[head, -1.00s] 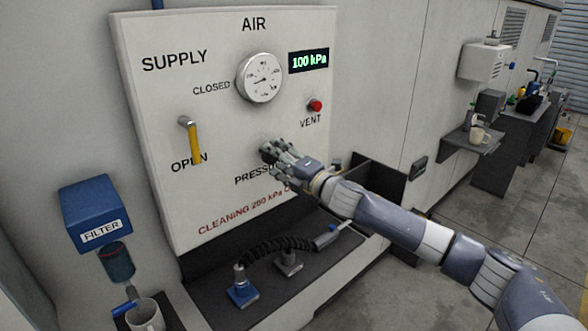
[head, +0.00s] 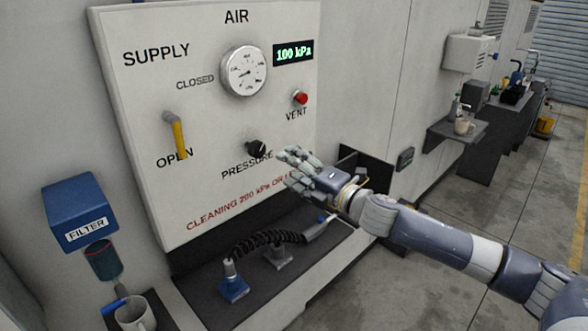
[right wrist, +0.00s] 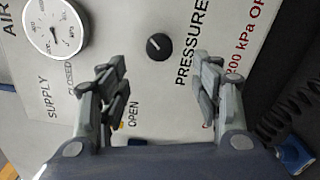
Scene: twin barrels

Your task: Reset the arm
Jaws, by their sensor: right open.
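My right gripper (head: 296,170) is open and empty in front of the air panel (head: 215,195), at the lower right of the black pressure knob (head: 256,148). In the right wrist view the two fingers (right wrist: 160,92) are spread, with the knob (right wrist: 159,47) beyond the gap between them and apart from both. The display (head: 293,52) reads 100 kPa. The yellow supply lever (head: 178,136) points down at OPEN. My left gripper is not in view.
A red vent button (head: 300,97) and a dial gauge (head: 244,71) are on the panel. A coiled black hose (head: 265,238) lies on the dark shelf below. A blue filter (head: 80,212) and a mug (head: 136,314) are at the left. Open floor is at the right.

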